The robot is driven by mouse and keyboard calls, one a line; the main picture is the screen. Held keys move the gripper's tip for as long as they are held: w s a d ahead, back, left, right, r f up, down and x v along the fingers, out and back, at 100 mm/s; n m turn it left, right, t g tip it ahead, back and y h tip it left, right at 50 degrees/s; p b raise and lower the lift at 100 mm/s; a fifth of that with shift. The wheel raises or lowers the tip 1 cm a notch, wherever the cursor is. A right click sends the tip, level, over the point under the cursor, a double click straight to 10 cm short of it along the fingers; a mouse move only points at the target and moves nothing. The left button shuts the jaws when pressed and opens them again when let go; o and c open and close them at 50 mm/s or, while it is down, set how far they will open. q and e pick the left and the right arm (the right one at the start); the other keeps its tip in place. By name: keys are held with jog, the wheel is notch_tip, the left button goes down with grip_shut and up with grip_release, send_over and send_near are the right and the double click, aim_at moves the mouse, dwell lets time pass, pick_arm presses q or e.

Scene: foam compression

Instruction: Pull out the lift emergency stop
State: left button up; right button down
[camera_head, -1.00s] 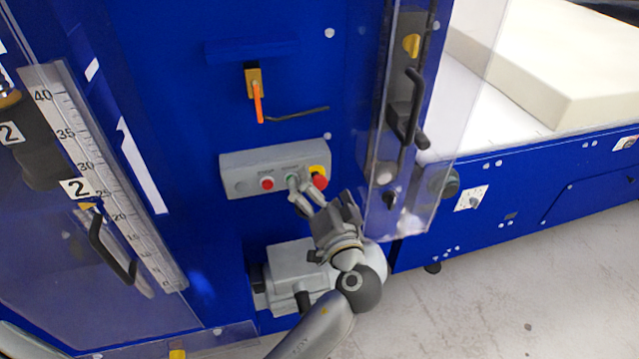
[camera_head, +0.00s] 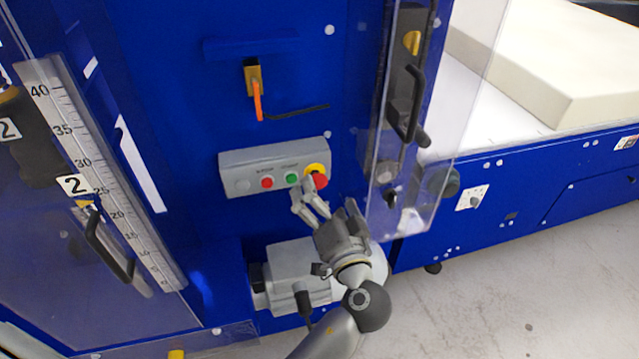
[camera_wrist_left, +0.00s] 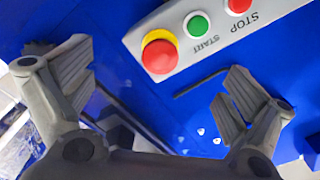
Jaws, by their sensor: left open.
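The emergency stop is a red mushroom button (camera_head: 319,181) on a yellow base, at the right end of a grey control box (camera_head: 243,186). The box is on the blue machine front. In the left wrist view the red button (camera_wrist_left: 159,56) shows whole, ahead of and between the fingers. My left gripper (camera_head: 311,199) is open and empty, just below and left of the button in the head view. In the wrist view its fingers (camera_wrist_left: 158,85) are wide apart. No contact with the button shows in the wrist view. My right gripper is not in view.
A green start button (camera_head: 292,179) and a red stop button (camera_head: 267,183) sit left of the emergency stop. A clear door with a black handle (camera_head: 410,105) stands close on the right. A grey motor housing (camera_head: 300,270) is below.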

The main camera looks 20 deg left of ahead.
pick_arm(q)
jog(key=shift+b+v, duration=0.4)
jog(key=shift+v, duration=1.6)
